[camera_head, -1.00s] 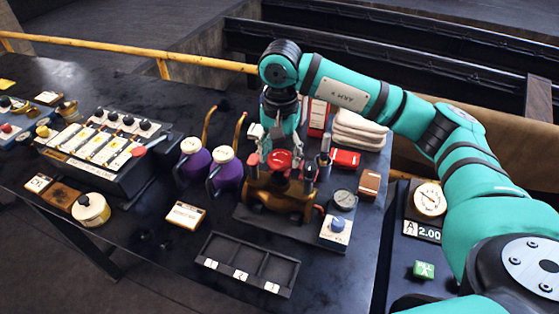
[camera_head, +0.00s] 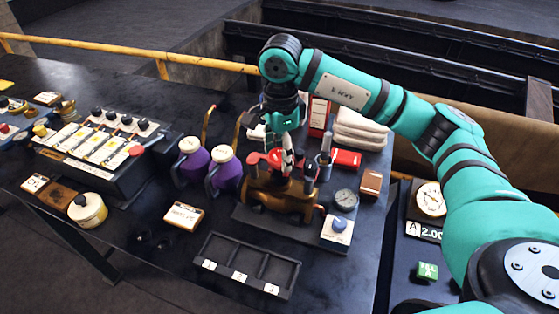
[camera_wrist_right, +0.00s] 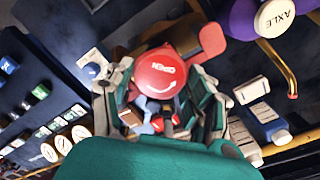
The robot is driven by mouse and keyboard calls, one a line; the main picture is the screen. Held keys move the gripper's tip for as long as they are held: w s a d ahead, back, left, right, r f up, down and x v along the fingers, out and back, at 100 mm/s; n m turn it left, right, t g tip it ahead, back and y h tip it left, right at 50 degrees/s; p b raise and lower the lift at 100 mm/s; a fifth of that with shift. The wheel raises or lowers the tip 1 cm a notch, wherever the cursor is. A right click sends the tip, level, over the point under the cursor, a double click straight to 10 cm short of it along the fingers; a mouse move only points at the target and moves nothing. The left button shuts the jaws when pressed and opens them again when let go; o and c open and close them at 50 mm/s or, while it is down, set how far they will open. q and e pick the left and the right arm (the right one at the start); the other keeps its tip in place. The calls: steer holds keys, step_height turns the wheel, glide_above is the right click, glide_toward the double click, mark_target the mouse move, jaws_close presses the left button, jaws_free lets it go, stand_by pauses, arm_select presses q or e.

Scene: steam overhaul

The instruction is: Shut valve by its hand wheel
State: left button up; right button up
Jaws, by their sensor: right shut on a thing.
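The valve (camera_head: 285,203) is a brass-coloured body on a dark base plate, with a red hand wheel (camera_head: 275,157) on top. My right gripper (camera_head: 287,160) reaches down from above onto the wheel, and its fingers partly hide it. My left gripper is not in view.
Two purple oil cans (camera_head: 222,172) with copper spouts stand close left of the valve. A small gauge (camera_head: 344,199) and a blue-knobbed box (camera_head: 337,230) stand to its right. A dark three-slot tray (camera_head: 247,265) lies in front. Folded cloths (camera_head: 360,130) lie behind.

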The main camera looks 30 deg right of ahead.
steer(key=shift+m, duration=1)
steer(key=m, duration=0.4)
steer(key=shift+m, duration=0.8)
steer(key=shift+m, duration=0.8)
steer(key=shift+w+f+m, duration=0.1)
steer(key=shift+m, duration=0.4)
steer(key=shift+c, duration=0.5)
steer(key=o, duration=1.3)
steer(key=shift+a, duration=0.1)
